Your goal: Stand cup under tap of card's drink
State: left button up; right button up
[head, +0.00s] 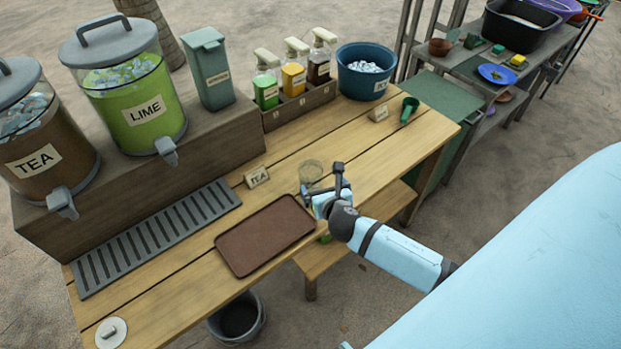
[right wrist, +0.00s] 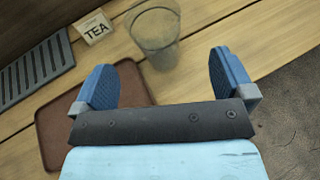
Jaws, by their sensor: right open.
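A clear cup (head: 311,173) stands upright on the wooden table, right of a small card reading TEA (head: 257,177). My right gripper (head: 325,192) is at the cup's near side in the head view. In the right wrist view its two blue fingers (right wrist: 163,80) are spread, and the cup (right wrist: 155,35) stands beyond them with nothing between the fingers. The card also shows there (right wrist: 95,27). The tea dispenser (head: 40,140) with its tap (head: 62,202) is at the far left, and the lime dispenser (head: 130,85) with its tap (head: 166,150) is beside it. My left gripper is out of view.
A slatted drip tray (head: 160,237) lies below the taps. A brown tray (head: 264,235) lies between it and the cup. Syrup bottles (head: 294,78), a blue ice tub (head: 366,70) and a green scoop (head: 409,109) stand at the back.

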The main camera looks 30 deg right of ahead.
aim_at(317, 178)
jog(key=x, duration=0.4)
jog(key=shift+w+f, duration=0.1)
jog(key=shift+w, duration=0.05)
jog(key=x, duration=0.5)
jog(key=shift+w+a, duration=0.25)
jog(key=shift+w, duration=0.15)
jog(key=c, duration=1.3)
jog(key=shift+o, duration=0.2)
jog(key=shift+r, duration=0.2)
